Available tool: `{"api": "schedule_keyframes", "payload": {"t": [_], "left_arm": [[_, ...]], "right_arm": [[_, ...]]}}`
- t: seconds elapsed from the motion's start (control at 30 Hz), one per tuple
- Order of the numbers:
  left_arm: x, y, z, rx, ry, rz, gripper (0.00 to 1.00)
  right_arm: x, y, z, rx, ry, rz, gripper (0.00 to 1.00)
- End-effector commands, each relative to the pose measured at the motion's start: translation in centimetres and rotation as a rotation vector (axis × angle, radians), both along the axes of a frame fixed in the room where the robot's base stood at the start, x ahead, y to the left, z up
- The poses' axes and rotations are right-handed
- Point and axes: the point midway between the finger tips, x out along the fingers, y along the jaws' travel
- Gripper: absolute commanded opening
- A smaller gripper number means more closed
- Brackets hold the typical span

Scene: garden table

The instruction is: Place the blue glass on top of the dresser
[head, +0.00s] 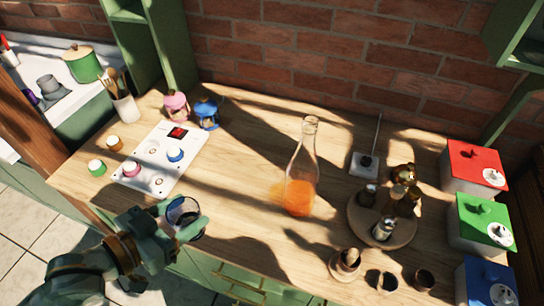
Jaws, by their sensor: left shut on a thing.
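My left gripper (186,222) comes in from the lower left and is shut on a small glass (181,209). The glass has a pale rim and a dark inside; the fingers cover much of its side, and I cannot clearly tell its blue colour. It is held about upright at the front edge of the dresser, and I cannot tell whether it touches anything below. The dresser (250,222) has a wooden top and green drawers below. My right gripper is not in view.
A bottle with orange liquid (301,180) stands mid-top. A white panel (180,143) with coloured caps lies left. A round tray (360,228) with jars, small cups (424,280) and red, green and blue boxes (477,165) fill the right. The wood between panel and bottle is clear.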

Motion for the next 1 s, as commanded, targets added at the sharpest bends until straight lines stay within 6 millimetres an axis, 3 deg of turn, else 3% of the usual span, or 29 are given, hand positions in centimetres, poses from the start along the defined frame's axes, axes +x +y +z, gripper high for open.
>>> {"api": "schedule_keyframes", "payload": {"t": [0.1, 0.3, 0.5, 0.67, 1.0], "left_arm": [[0.1, 1.9, 1.0, 0.011, -0.002, -0.079, 0.29], [0.6, 4.8, 2.0, 0.006, -0.003, -0.123, 0.29], [0.9, 5.8, 2.3, 0.001, -0.002, -0.127, 0.29], [1.9, 5.1, 1.6, -0.003, -0.006, -0.124, 0.29], [7.8, -0.4, -1.9, -0.006, -0.006, -0.127, 0.29]], "right_arm": [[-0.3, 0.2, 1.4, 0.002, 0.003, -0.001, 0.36], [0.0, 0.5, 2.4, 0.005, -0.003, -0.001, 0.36], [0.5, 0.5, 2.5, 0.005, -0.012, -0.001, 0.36], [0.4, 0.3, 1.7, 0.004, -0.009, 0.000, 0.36], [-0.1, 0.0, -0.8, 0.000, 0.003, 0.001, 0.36]]}}
